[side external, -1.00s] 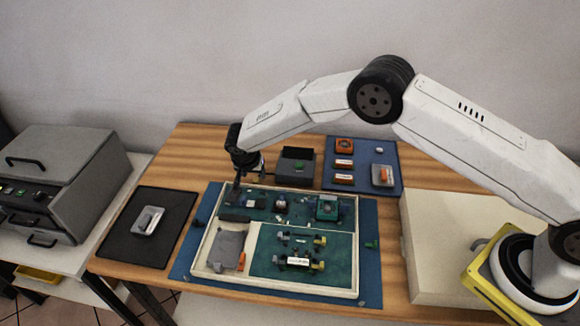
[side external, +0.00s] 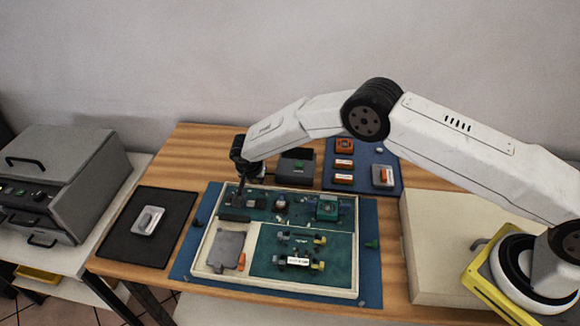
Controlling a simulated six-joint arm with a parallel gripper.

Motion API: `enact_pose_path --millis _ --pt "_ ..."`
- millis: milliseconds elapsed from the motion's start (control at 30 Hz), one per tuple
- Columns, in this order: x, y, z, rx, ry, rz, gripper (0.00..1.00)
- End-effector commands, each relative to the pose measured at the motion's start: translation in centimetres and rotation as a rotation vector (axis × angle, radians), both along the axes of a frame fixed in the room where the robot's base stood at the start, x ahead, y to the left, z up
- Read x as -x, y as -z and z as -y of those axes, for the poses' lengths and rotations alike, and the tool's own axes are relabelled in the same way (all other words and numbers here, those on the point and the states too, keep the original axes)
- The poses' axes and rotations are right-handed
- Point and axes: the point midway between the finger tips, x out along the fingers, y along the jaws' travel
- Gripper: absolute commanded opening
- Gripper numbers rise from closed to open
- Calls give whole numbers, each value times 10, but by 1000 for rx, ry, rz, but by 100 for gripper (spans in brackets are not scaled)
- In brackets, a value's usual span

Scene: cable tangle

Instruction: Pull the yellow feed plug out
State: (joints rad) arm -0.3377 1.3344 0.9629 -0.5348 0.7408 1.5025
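A cream-framed tray (side external: 203,258) with green boards lies on a blue mat (side external: 367,262). Two connector rows with yellowish ends lie on its lower right board: an upper one (side external: 319,240) and a lower one with a white label (side external: 298,261). Which yellow part is the feed plug I cannot tell. My gripper (side external: 241,196) points down over the tray's upper left corner, close above a dark block (side external: 235,215) there, apart from the yellowish parts. Its fingers are small and dark, so their opening and any contact cannot be made out.
A dark open box (side external: 296,168) stands behind the tray. A blue mat at the back right holds orange parts (side external: 344,163) and a grey piece (side external: 383,177). A black mat (side external: 172,205) with a metal dish lies left. A grey machine (side external: 70,180) stands far left.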

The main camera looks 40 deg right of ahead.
Motion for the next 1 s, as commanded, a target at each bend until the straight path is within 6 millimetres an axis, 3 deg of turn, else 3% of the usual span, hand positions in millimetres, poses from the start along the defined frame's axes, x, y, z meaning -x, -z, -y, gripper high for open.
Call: enact_pose_path --millis 67,1000 --pt "0 0 0 0 0 0 0" --pt "0 0 0 0 0 0 0"
